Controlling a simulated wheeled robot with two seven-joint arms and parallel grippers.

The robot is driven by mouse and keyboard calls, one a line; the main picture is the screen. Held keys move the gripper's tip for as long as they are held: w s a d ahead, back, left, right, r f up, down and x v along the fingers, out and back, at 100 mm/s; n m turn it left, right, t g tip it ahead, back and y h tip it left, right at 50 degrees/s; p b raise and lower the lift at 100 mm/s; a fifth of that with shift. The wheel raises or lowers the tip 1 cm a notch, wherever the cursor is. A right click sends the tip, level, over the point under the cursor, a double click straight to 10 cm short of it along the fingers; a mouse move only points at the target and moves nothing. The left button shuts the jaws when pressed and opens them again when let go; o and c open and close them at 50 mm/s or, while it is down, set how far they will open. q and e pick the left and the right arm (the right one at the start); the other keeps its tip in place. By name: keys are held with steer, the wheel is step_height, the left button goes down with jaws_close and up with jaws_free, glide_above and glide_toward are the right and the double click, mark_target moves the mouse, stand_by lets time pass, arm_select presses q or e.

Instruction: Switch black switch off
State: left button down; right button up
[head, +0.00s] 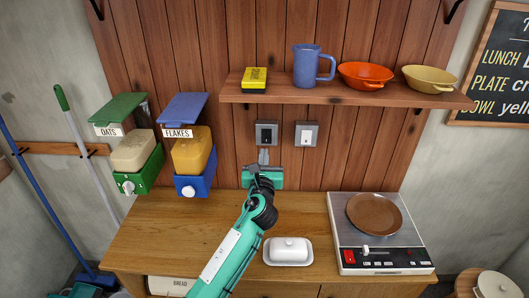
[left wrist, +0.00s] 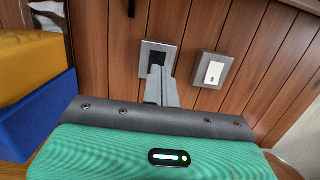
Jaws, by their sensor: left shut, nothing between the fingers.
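The black switch (head: 266,133) is a dark rocker in a grey plate on the wooden wall, below the shelf. In the left wrist view the black switch (left wrist: 160,57) is partly hidden behind the fingers. My left gripper (head: 263,157) is shut and empty, its fingertips just below the switch in the head view. In the left wrist view the fingertips (left wrist: 157,72) overlap the lower part of the switch; I cannot tell whether they touch it. Whether the rocker is up or down is not clear. My right gripper is not in view.
A white switch (head: 307,134) in a grey plate sits just right of the black one. The shelf (head: 345,97) juts out above with a mug and bowls. Oats and flakes dispensers (head: 191,150) hang at the left. A butter dish (head: 288,251) and hotplate (head: 380,240) stand on the counter.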

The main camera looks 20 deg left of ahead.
arm_select(q)
steer(key=s+a+f+n+g+h, duration=0.15)
steer(key=s+f+n+g, duration=0.25)
steer(key=s+f+n, duration=0.6)
steer(key=s+a+f+n+g, duration=0.3)
steer(key=s+f+n+g, duration=0.35)
steer(key=s, duration=0.55)
steer(key=s+d+f+n+g+h, duration=0.25)
steer(key=s+n, duration=0.45)
steer(key=s, duration=0.4)
steer(key=s+d+f+n+g+h, duration=0.1)
steer(key=s+f+n+g+h, duration=0.15)
steer(key=s+n, duration=0.7)
step_height(320, 180, down, 32)
steer(key=s+m+g+b, duration=0.1)
steer(key=s+m+b, duration=0.1)
steer(key=s+a+f+g+y+b, duration=0.1)
steer(key=s+a+f, duration=0.2)
steer(key=s+f, duration=1.5)
step_height(320, 180, down, 4)
steer(key=shift+s+r+m+b, duration=0.25)
steer(key=shift+s+m+b, duration=0.05)
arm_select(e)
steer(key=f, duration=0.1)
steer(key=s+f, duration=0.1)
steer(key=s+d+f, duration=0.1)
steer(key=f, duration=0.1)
